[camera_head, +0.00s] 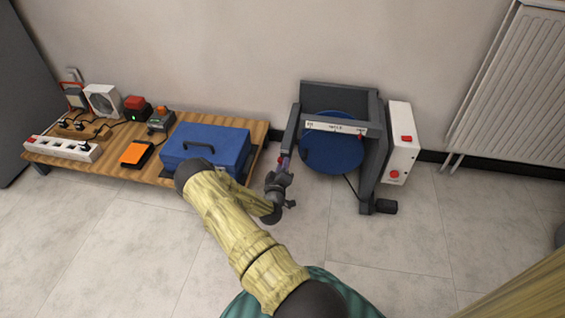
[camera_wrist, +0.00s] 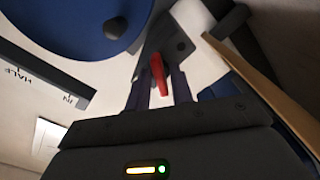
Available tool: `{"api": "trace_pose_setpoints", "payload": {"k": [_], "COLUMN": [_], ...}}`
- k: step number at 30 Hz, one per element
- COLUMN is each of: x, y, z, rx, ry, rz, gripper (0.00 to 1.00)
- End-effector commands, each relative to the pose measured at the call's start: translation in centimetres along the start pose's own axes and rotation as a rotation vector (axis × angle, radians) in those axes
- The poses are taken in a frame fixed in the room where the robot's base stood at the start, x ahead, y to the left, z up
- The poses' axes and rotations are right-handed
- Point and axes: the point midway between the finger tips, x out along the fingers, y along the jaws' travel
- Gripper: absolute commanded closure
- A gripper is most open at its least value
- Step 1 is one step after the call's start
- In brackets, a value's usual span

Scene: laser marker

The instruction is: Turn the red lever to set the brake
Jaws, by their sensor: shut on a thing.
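The red lever (camera_wrist: 157,72) stands between the two fingers of my gripper (camera_wrist: 159,88) in the wrist view, and the fingers are shut on it. In the head view my gripper (camera_head: 282,168) reaches the left post of the dark grey frame (camera_head: 373,165). Only a small red spot of the lever (camera_head: 281,160) shows there, the rest hidden by the gripper. A round blue disc (camera_head: 332,158) sits inside the frame, and it also shows at the upper left of the wrist view (camera_wrist: 60,25). A white label strip (camera_head: 337,127) crosses the frame in front of the disc.
A white box with red controls (camera_head: 401,150) stands right of the frame. A low wooden bench (camera_head: 120,165) at left carries a blue toolbox (camera_head: 222,147), close to my arm, and several devices. A black pedal-like block (camera_head: 386,207) lies by the frame's foot. Tiled floor in front is clear.

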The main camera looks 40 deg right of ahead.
Motion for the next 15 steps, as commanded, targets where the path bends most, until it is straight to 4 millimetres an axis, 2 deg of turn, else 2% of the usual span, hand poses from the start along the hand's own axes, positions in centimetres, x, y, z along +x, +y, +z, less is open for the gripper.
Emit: {"api": "trace_pose_setpoints", "payload": {"k": [15], "x": [-0.13], "y": [0.28], "z": [-0.13], "rx": [0.491], "ry": [-0.004], "rz": [-0.001], "gripper": [1.0]}}
